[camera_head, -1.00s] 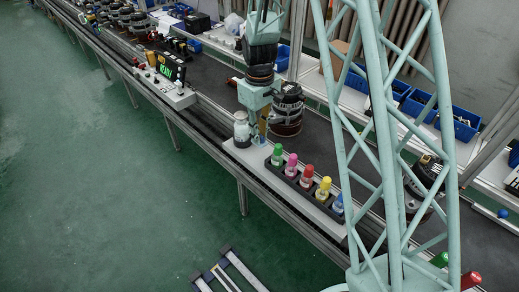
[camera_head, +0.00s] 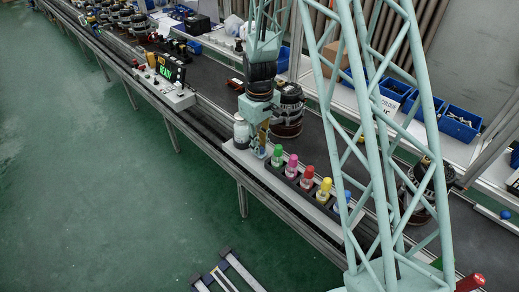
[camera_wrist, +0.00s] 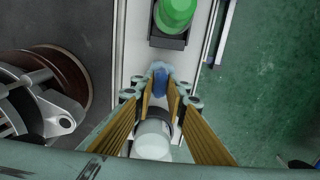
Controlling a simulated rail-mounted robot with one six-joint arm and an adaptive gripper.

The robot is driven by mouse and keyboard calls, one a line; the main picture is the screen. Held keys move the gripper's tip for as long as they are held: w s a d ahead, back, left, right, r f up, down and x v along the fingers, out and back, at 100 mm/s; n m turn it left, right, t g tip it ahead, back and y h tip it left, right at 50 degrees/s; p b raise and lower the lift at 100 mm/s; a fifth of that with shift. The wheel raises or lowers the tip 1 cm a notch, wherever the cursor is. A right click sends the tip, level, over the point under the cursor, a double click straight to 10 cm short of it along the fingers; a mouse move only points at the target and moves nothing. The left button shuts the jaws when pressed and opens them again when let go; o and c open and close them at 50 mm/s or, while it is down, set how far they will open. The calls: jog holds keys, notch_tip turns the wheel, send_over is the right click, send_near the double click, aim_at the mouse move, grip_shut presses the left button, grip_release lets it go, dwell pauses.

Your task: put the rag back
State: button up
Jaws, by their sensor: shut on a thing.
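The rag (camera_wrist: 160,78) is a small crumpled blue cloth at the fingertips of my gripper (camera_wrist: 159,95) in the wrist view. My gripper is shut on it, above or at the pale strip along the conveyor edge; I cannot tell whether the cloth touches the strip. In the head view my gripper (camera_head: 258,140) points down between the white-capped jar (camera_head: 241,132) and the green-capped bottle (camera_head: 277,155). The rag is barely visible there. In the wrist view the jar (camera_wrist: 153,142) is between the finger bases and the green cap (camera_wrist: 175,12) is ahead of the rag.
A black rack (camera_head: 297,181) holds several bottles with coloured caps along the pale strip. An alternator (camera_head: 287,117) stands on the belt close behind my gripper and shows in the wrist view (camera_wrist: 40,95). A control box with a READY display (camera_head: 166,70) is farther left.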

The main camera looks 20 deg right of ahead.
jog(key=shift+f, duration=0.6)
jog(key=shift+f, duration=0.15)
jog(key=o, duration=0.9)
jog(key=shift+c, duration=0.2)
jog(key=shift+r, duration=0.2)
notch_tip(320, 180, up, 10)
jog(key=shift+r+p, duration=0.25)
jog(key=shift+p, duration=0.55)
jog(key=shift+r, duration=0.75)
jog(key=shift+r, duration=0.1)
